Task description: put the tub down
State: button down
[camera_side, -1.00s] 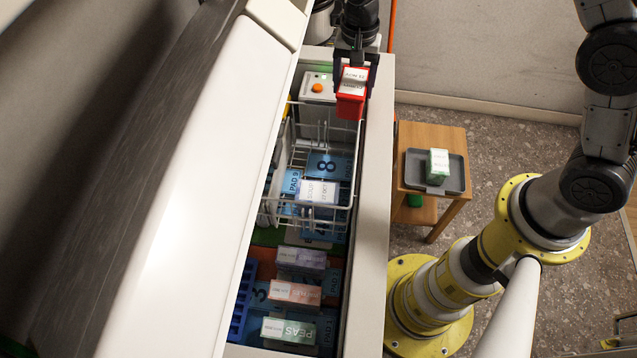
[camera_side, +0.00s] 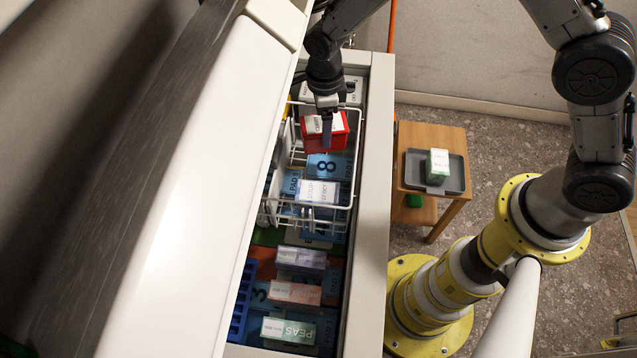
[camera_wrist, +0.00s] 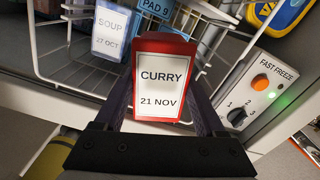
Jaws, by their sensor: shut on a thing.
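The red tub (camera_side: 312,141) has a white label that reads CURRY, 21 NOV in the wrist view (camera_wrist: 163,48). My gripper (camera_side: 327,125) is shut on it, with a dark finger on either side of the tub in the wrist view (camera_wrist: 165,85). The tub hangs over the upper part of the white wire basket (camera_side: 352,150) inside the open chest. Below it in the picture lies blue pad 8 (camera_side: 345,166). The side view does not show clearly how high the tub is above the basket floor.
A SOUP tub (camera_side: 318,192) sits in the basket. Several labelled tubs, one reading PEAS (camera_side: 288,330), stand lower in the chest. A FAST FREEZE panel (camera_wrist: 262,88) is beside the basket. A wooden stand with a grey tray (camera_side: 455,180) holds a green-and-white tub (camera_side: 437,165).

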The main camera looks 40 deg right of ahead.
jog(key=f+m, duration=0.1)
jog(key=a+f+m, duration=0.1)
jog(key=m, duration=0.1)
notch_tip(320, 180, down, 10)
jog(key=shift+f, duration=0.1)
dwell(0.5)
grip_release()
jog(key=shift+s+f, duration=0.1)
notch_tip(320, 180, up, 12)
jog(key=shift+r, duration=0.25)
dwell(0.4)
